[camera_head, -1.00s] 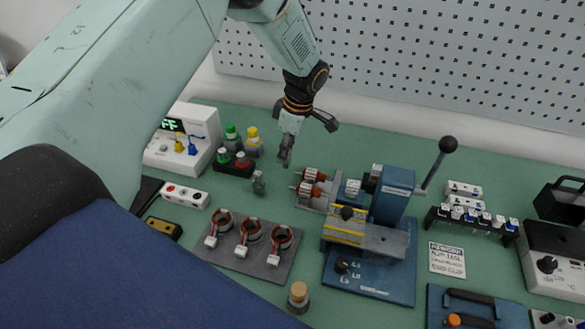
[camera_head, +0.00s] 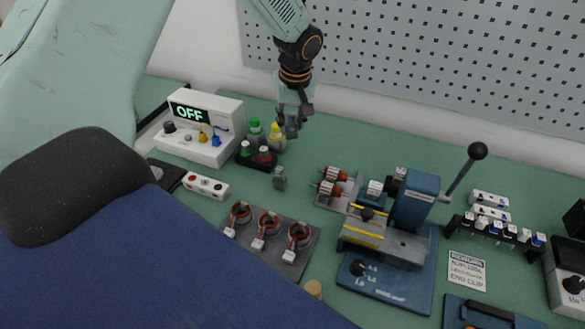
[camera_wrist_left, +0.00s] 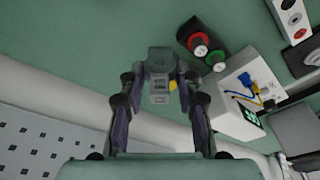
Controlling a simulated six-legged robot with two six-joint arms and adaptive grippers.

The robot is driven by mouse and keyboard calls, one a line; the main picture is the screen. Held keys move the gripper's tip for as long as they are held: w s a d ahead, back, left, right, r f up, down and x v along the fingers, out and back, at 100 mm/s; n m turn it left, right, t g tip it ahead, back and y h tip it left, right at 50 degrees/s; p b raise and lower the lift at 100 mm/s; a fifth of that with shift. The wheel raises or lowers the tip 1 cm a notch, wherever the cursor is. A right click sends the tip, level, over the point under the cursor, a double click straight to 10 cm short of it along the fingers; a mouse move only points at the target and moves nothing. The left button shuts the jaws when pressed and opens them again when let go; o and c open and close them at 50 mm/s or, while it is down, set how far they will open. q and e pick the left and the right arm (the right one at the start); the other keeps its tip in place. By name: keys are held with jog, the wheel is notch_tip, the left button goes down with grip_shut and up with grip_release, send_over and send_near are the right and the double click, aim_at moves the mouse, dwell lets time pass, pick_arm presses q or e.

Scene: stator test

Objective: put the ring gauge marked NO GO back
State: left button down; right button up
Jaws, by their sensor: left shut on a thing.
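My left gripper (camera_head: 292,122) is at the back of the green bench, in front of the pegboard and just right of the yellow-capped bottle. It is shut on a small grey part (camera_wrist_left: 160,66), which shows between both fingers in the left wrist view. I cannot read any NO GO marking on it, and the fingers hide part of it. A similar small grey piece (camera_head: 280,178) stands on the bench below the gripper, apart from it. My right gripper is not in view.
A stator plate (camera_head: 285,258) and a blue lever press (camera_head: 415,205) stand nearer.

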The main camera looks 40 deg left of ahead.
aim_at(292, 138)
pick_arm(q)
jog(key=m, duration=0.4)
jog(key=shift+s+a+f+m+t+h, duration=0.1)
jog(key=shift+s+f+m+t+h, duration=0.05)
jog(key=shift+f+m+t+h, duration=0.2)
jog(key=shift+r+m+h, duration=0.1)
jog(key=shift+m+h, duration=0.15)
jog(key=shift+m, duration=1)
jog(key=shift+w+m, duration=0.25)
jog(key=shift+m, duration=0.05)
notch_tip(292, 138, down, 6)
jog(key=shift+s+r, duration=0.1)
jog(key=shift+r, duration=0.1)
jog(key=shift+f, duration=0.55)
notch_tip(292, 138, down, 3)
jog(key=shift+b, duration=0.45)
jog(key=shift+f, duration=0.2)
jog(key=shift+f, duration=0.2)
